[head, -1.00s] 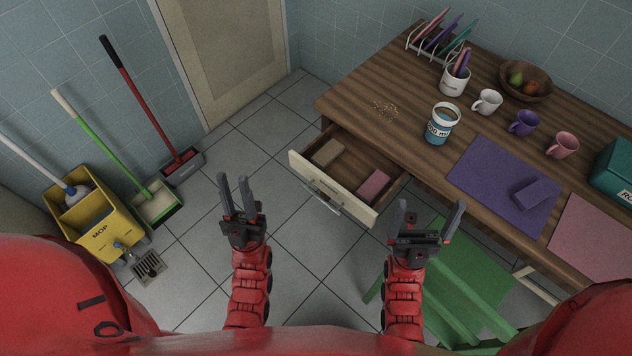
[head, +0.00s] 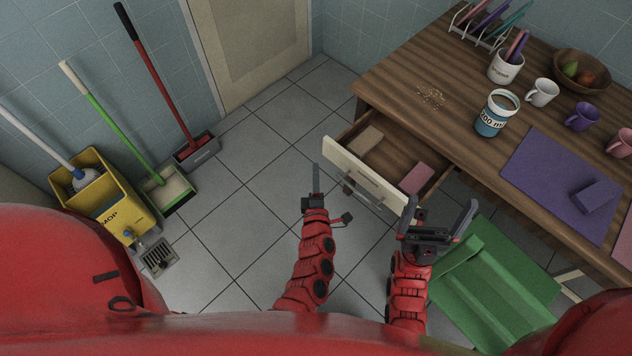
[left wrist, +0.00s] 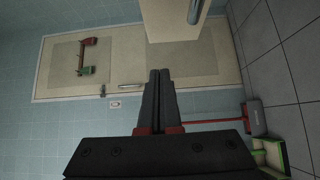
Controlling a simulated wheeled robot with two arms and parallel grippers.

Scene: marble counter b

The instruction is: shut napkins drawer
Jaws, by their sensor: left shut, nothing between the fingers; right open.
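The napkins drawer (head: 362,174) stands pulled out from the wooden table, its cream front facing me with a metal bar handle. Inside lie a beige folded napkin (head: 370,138) and a pink one (head: 417,177). My left gripper (head: 316,178) is shut and empty, just left of the drawer front and apart from it in the head view. In the left wrist view its closed fingers (left wrist: 160,95) point toward a pale panel at the top, likely the drawer front (left wrist: 172,20). My right gripper (head: 440,218) is open and empty, near the drawer front's right end.
The wooden table (head: 445,105) holds a tin (head: 492,115), mugs, a bowl and a purple mat (head: 560,180). A green chair (head: 500,285) stands at the lower right. A yellow mop bucket (head: 95,195) and brooms are at the left. Floor between is clear.

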